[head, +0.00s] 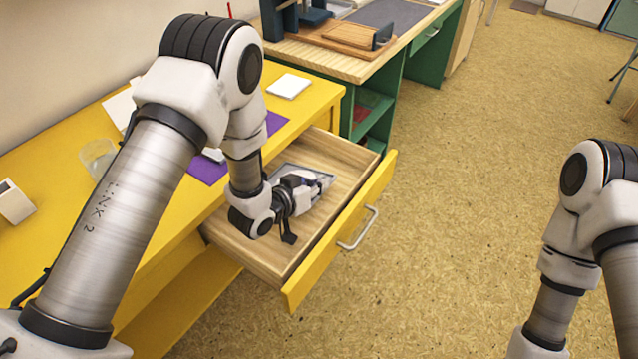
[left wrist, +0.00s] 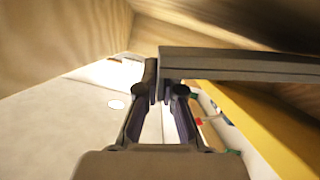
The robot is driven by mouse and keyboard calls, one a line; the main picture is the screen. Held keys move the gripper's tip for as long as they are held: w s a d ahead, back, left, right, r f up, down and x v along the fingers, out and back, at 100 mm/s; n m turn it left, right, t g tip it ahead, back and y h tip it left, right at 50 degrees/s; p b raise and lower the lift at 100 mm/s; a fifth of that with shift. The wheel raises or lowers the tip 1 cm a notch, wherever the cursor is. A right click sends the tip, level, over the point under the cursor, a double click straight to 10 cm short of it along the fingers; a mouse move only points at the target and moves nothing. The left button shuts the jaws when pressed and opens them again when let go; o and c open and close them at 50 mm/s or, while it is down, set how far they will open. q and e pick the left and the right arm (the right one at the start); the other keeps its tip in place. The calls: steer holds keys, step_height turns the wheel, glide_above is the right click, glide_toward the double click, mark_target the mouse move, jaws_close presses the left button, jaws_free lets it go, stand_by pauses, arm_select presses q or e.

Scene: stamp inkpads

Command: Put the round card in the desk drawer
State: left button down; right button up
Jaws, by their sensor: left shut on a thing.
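The desk drawer (head: 341,149) is pulled out from the yellow desk, its wooden inside bare around a grey flat piece or tray. My left gripper (head: 318,183) is low inside the drawer, pointing toward its front right. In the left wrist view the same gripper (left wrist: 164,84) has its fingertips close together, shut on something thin. A dark grey flat edge runs from the fingertips to the right; I cannot tell whether it is the card. The round outline of the card cannot be made out. My right gripper is outside the views; only its arm shows.
The yellow drawer front (head: 340,233) carries a metal handle (head: 359,229). On the desk are a clear cup (head: 98,157), a purple mat (head: 207,170), a white pad (head: 288,86) and a white block (head: 14,202). A green bench stands behind.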

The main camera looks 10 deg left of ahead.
arm_select(q)
steer(key=shift+f, duration=0.1)
steer(key=c, duration=1.3)
jaws_free()
steer(key=shift+s+a+r, duration=0.15)
steer(key=shift+s+r, duration=0.05)
steer(key=v, duration=0.7)
steer(key=shift+s, duration=0.1)
